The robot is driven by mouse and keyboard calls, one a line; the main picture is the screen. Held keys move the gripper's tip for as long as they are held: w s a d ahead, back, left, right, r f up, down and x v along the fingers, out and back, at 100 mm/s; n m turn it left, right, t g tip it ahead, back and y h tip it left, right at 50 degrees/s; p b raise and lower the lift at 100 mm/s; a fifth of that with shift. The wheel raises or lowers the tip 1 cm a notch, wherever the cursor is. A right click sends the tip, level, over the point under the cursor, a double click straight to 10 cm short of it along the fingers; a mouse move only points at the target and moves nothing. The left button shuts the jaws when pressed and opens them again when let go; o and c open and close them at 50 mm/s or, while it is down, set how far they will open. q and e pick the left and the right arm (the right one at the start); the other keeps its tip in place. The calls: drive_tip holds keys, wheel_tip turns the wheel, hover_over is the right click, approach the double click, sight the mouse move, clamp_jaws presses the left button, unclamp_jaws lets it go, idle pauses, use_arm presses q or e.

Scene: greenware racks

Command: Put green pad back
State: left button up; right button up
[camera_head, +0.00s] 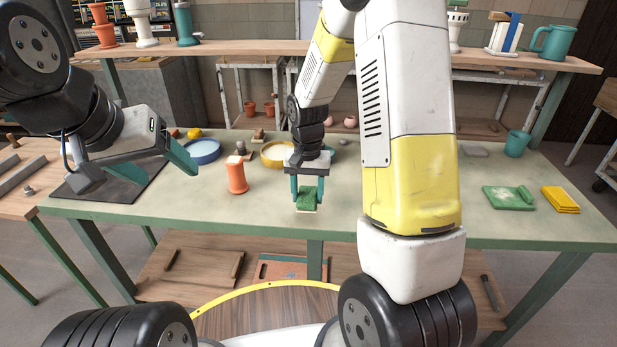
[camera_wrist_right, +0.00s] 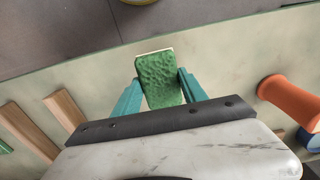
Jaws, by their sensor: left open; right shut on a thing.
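The green pad (camera_head: 306,201) has a rough green face and a pale edge. It sits between the teal fingers of my right gripper (camera_head: 308,190), near the front edge of the green-topped table. The right wrist view also shows the pad (camera_wrist_right: 160,80) gripped between both fingers (camera_wrist_right: 160,92). I cannot tell whether its lower end touches the table. My left gripper (camera_head: 137,168) is open and empty above the table's left end, well apart from the pad.
An orange cylinder (camera_head: 237,175) stands just left of the pad. A blue-rimmed bowl (camera_head: 203,152) and a yellow-rimmed bowl (camera_head: 277,155) are behind it. A green cloth (camera_head: 508,198), a yellow stack (camera_head: 560,200) and a teal cup (camera_head: 516,144) are at the right.

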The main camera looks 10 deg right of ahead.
drive_tip(key=w+d, duration=0.2)
drive_tip(key=w, duration=0.1)
drive_tip(key=w+d, duration=0.1)
drive_tip(key=w, duration=0.1)
drive_tip(key=shift+d+f, duration=0.3)
drive_tip(key=shift+w+d+f, duration=0.2)
drive_tip(key=shift+w, duration=0.05)
drive_tip(key=shift+f, duration=1.55)
drive_tip(key=shift+f, duration=0.2)
drive_tip(key=o, duration=1.2)
drive_tip(key=shift+r, duration=0.1)
